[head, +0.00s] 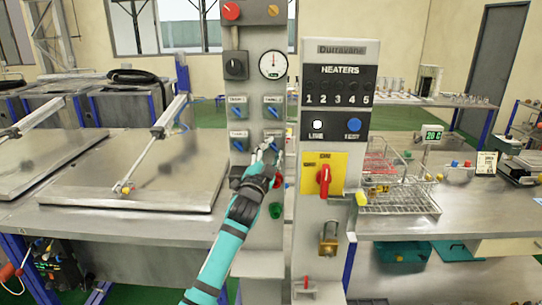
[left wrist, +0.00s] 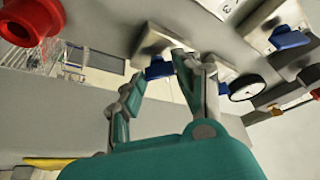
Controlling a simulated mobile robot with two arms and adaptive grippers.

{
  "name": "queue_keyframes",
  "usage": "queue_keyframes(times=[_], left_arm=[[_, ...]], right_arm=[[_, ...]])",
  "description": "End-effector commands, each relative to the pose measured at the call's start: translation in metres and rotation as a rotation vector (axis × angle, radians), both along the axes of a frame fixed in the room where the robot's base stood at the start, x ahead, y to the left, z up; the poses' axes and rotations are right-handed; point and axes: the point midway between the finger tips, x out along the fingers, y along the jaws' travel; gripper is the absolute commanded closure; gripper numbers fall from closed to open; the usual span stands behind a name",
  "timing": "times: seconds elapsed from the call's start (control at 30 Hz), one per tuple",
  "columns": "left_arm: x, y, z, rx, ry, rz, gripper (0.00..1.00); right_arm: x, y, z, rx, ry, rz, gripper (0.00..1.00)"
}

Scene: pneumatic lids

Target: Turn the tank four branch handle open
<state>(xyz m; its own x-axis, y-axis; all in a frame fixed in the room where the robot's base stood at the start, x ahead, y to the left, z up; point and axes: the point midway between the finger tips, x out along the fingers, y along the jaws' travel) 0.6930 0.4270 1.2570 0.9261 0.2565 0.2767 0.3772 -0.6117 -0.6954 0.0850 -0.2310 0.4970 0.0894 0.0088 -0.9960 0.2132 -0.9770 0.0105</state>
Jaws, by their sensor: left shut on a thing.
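The grey control column (head: 262,210) carries four small plates with blue branch handles in two rows. The tank four handle is the lower right one, largely hidden behind my gripper in the head view. In the left wrist view its blue lever (left wrist: 158,70) shows at the fingertips. My left gripper (head: 268,153) reaches up from below and is shut on this lever. The other handles are the upper left (head: 238,113), upper right (head: 273,112) and lower left (head: 238,147). The plate lettering is too small to read surely. My right gripper is not in view.
A round gauge (head: 273,65) and a black knob (head: 236,66) sit above the handles. A green button (head: 275,210) is below. The heater panel (head: 337,90) with a red switch (head: 324,180) stands close on the right. Steel tank lids (head: 130,185) lie left.

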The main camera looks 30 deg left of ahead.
Motion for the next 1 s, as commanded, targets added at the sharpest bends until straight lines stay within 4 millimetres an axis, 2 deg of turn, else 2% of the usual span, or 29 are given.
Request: queue_keyframes(times=[0.17, 0.2, 0.33, 0.7, 0.83, 1.0], left_arm=[[0.0, -0.001, -0.001, -0.002, 0.003, -0.003, 0.99], [0.0, -0.001, -0.001, -0.002, 0.003, -0.003, 0.62], [0.0, 0.0, -0.001, -0.001, 0.003, -0.002, 0.45], [-0.005, -0.002, -0.003, -0.001, 0.004, -0.001, 0.44], [-0.023, -0.007, -0.009, 0.0, 0.004, -0.002, 0.44], [-0.058, -0.017, -0.019, -0.001, 0.005, -0.002, 0.44]], right_arm=[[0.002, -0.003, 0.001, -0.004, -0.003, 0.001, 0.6], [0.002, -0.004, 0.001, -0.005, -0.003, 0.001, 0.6], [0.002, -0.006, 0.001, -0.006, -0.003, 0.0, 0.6], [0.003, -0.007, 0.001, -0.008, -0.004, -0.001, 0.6], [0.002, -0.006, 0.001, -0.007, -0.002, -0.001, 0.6], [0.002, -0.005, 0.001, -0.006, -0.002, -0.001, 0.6]])
